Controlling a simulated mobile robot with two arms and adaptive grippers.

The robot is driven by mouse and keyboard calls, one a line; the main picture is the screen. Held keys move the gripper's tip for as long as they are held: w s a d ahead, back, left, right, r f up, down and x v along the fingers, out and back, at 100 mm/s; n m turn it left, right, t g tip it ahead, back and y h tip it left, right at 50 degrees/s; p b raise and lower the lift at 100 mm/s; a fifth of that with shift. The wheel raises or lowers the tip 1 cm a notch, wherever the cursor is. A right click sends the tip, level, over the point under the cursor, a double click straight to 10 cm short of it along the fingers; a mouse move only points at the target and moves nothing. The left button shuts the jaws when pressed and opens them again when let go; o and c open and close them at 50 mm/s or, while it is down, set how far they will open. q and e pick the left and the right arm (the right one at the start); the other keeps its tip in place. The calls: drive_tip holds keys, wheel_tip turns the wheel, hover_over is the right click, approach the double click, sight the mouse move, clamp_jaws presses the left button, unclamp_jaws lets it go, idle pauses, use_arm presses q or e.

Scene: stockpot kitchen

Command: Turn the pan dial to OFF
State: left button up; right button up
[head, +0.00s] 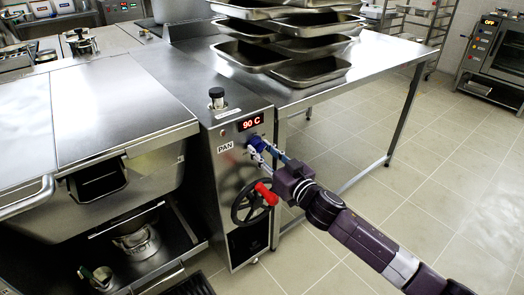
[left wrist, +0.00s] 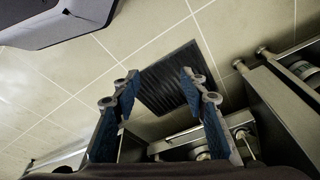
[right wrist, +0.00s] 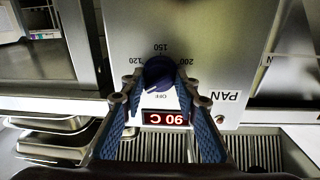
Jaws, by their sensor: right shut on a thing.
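The pan dial (head: 256,142) is a dark blue knob on the steel panel marked PAN, below a red display (head: 250,123) reading 90 C. In the right wrist view the dial (right wrist: 159,73) shows upside down, ringed by 120, 150, 200 and OFF markings. My right gripper (head: 264,150) is shut on the dial, with one finger on each side of it in the right wrist view (right wrist: 160,85). Exactly where the dial's pointer sits is hard to tell. My left gripper (left wrist: 160,82) is open and empty above the floor, outside the head view.
A black handwheel with a red handle (head: 266,194) sits just below my right gripper. A steel table (head: 385,65) with stacked trays (head: 312,70) stands behind. The tilting pan's lid (head: 110,105) is at left. Tiled floor on the right is clear.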

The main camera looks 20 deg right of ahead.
drive_tip(key=shift+n, duration=0.5)
drive_tip(key=shift+n+p, duration=0.4)
drive_tip(key=shift+n, duration=0.3)
drive_tip(key=n, duration=0.2)
drive_tip(key=shift+n, duration=0.4)
drive_tip(key=n+p, duration=0.1)
drive_tip(key=n, duration=0.1)
drive_tip(key=shift+f+n, duration=0.1)
drive_tip(key=shift+n, duration=0.3)
use_arm(q)
wheel_tip(320, 180, down, 6)
drive_tip(key=s, duration=0.2)
drive_tip(key=shift+s+a+g, duration=0.2)
drive_tip(key=shift+s+g, duration=0.1)
drive_tip(key=shift+s, duration=0.05)
use_arm(e)
drive_tip(key=shift+n+y, duration=0.4)
drive_tip(key=shift+n, duration=1.6)
use_arm(q)
drive_tip(key=shift+s+f, duration=0.1)
drive_tip(key=shift+f, duration=0.1)
